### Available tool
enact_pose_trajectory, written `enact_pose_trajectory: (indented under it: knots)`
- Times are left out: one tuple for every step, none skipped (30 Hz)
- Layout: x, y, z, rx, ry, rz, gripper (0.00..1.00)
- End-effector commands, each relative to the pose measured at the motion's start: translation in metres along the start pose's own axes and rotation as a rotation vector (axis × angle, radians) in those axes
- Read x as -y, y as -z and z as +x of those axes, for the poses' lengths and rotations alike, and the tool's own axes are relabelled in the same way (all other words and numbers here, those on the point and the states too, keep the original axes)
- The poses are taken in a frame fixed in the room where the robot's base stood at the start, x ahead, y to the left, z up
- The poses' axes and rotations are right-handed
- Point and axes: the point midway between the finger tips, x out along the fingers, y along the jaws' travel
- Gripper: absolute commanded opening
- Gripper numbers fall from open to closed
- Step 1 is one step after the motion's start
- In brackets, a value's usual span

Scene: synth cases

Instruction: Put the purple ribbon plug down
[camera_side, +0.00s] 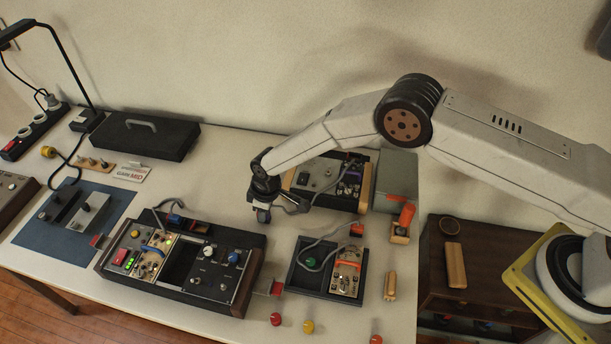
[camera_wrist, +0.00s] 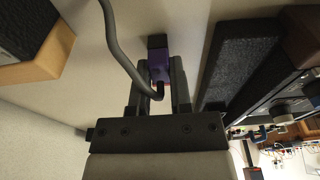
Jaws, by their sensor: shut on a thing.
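My gripper (camera_side: 264,214) hangs over the pale table between the long synth case and the smaller case behind it. In the wrist view my gripper (camera_wrist: 158,82) is shut on the purple ribbon plug (camera_wrist: 158,58), with a finger on each side. The plug has a dark end pointing away from the palm. A grey cable (camera_wrist: 122,60) bends up from the plug and runs out of the top of the picture. Pale table surface shows around the plug; whether it touches the table cannot be told. In the side view the plug is mostly hidden by the fingers.
The long synth case (camera_side: 222,305) stands front left of my gripper. The smaller wood-sided case (camera_side: 292,180) is close on the right; its wooden corner shows in the wrist view (camera_wrist: 45,62). A black tray (camera_side: 320,292) with a module lies to the front right. A black lidded box (camera_side: 150,140) lies behind left.

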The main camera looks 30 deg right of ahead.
Motion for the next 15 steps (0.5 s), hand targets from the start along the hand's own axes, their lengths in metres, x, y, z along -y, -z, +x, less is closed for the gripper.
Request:
enact_pose_trajectory:
  knots:
    - [0.0000,0.0001,-0.0002,0.000,0.000,0.000,0.00]
    - [0.0000,0.0001,-0.0002,0.000,0.000,0.000,0.00]
    - [0.0000,0.0000,-0.0001,0.000,0.000,0.000,0.00]
    - [0.0000,-0.0001,0.0002,0.000,0.000,0.000,0.00]
    - [0.0000,-0.0002,0.0007,0.000,0.000,0.000,0.00]
    - [0.0001,-0.0004,0.0017,0.001,0.000,0.000,0.00]
    - [0.0001,-0.0007,0.0025,0.001,0.000,0.000,0.00]
    - [0.0001,-0.0008,0.0032,0.001,0.000,0.000,0.00]
    - [0.0001,-0.0007,0.0030,0.001,0.000,0.000,0.34]
    - [0.0001,-0.0007,0.0028,0.001,0.000,0.000,0.44]
    - [0.0001,-0.0007,0.0028,0.001,0.000,0.000,0.53]
    - [0.0001,-0.0006,0.0028,0.001,0.000,0.000,0.60]
    - [0.0001,-0.0006,0.0027,0.001,0.000,0.000,0.60]
    - [0.0001,-0.0006,0.0027,0.001,0.000,0.000,0.60]
    - [0.0001,-0.0006,0.0027,0.001,0.000,0.000,0.60]
